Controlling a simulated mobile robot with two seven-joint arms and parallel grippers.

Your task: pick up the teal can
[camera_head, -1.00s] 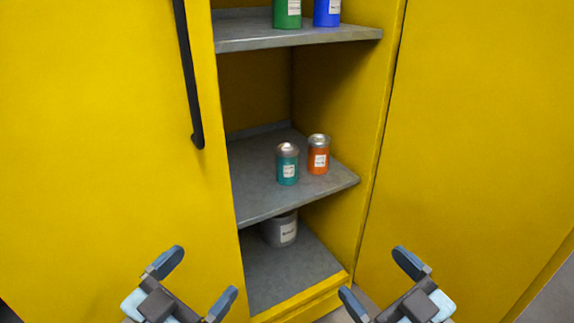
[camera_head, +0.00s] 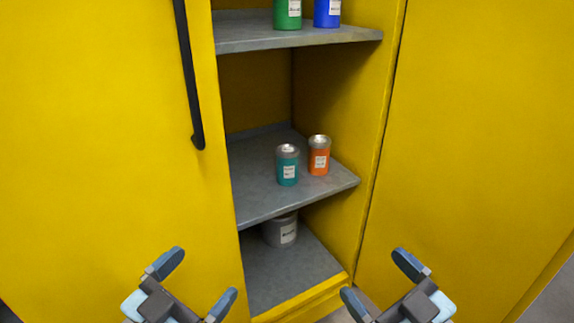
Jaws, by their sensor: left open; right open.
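The teal can (camera_head: 287,168) stands upright on the middle shelf of the yellow cabinet, with a silver top and a white label. An orange can (camera_head: 319,157) stands just to its right and slightly farther back. My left gripper (camera_head: 201,283) is open and empty at the lower left, in front of the left door and below the can. My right gripper (camera_head: 377,274) is open and empty at the lower right, also below the can. Neither gripper touches anything.
The middle shelf (camera_head: 255,185) has bare room left of the teal can. A grey can (camera_head: 281,230) stands on the cabinet floor. Green (camera_head: 287,13) and blue (camera_head: 327,12) cans stand on the top shelf (camera_head: 245,38). The left door (camera_head: 100,130) has a black handle (camera_head: 187,80). The right door (camera_head: 470,140) stands open.

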